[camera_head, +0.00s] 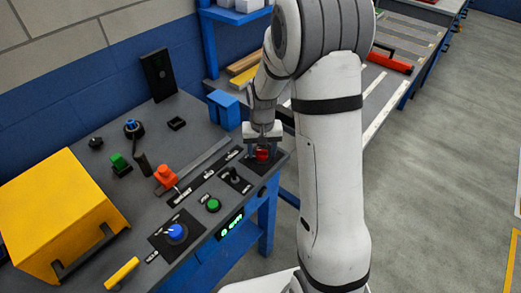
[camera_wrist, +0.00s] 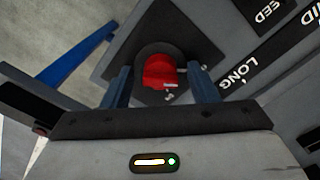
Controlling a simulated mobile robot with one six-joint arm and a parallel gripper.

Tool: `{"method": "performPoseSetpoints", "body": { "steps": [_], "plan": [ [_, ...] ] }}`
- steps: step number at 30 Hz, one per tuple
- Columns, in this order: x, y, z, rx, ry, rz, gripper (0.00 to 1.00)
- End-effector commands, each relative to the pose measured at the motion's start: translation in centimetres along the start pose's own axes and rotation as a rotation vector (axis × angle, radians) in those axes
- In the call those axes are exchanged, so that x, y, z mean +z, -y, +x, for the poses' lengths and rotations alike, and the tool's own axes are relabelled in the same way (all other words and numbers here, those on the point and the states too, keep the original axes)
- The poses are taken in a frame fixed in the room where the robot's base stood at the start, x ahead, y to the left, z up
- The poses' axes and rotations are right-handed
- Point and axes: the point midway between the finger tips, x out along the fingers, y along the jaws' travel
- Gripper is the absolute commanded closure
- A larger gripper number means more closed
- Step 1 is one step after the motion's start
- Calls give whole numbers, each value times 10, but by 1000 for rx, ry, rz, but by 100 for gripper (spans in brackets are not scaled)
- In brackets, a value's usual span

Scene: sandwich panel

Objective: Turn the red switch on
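The red switch (camera_head: 262,154) sits on a dark square plate at the right end of the grey panel table. In the wrist view the red switch (camera_wrist: 160,71) shows as a red knob in a round black collar, with a small pale mark on it. My gripper (camera_head: 262,145) is right over it, pointing down. In the wrist view my gripper (camera_wrist: 159,76) has its two blue fingers on either side of the knob, with a gap on each side. It is open and holds nothing. Whether the fingertips reach down beside the knob is hard to tell.
A black toggle (camera_head: 234,175), a green button (camera_head: 213,205) and a blue knob (camera_head: 176,232) are near the front edge. An orange-red handle (camera_head: 166,176) stands further left. A large yellow box (camera_head: 55,215) is at the left. A blue block (camera_head: 224,108) stands behind my gripper.

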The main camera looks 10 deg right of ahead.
Motion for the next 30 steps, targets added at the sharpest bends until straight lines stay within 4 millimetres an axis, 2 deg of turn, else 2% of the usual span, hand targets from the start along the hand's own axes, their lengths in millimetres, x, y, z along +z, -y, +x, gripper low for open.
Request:
{"method": "performPoseSetpoints", "body": {
  "steps": [2,15,16,23,30],
  "plan": [
    [0,0,0,0,0,0,53],
    [0,0,0,0,0,-1,89],
    [1,6,0,0,0,-3,88],
    [0,2,0,-1,0,24,89],
    [0,1,0,0,0,145,89]
  ]
}}
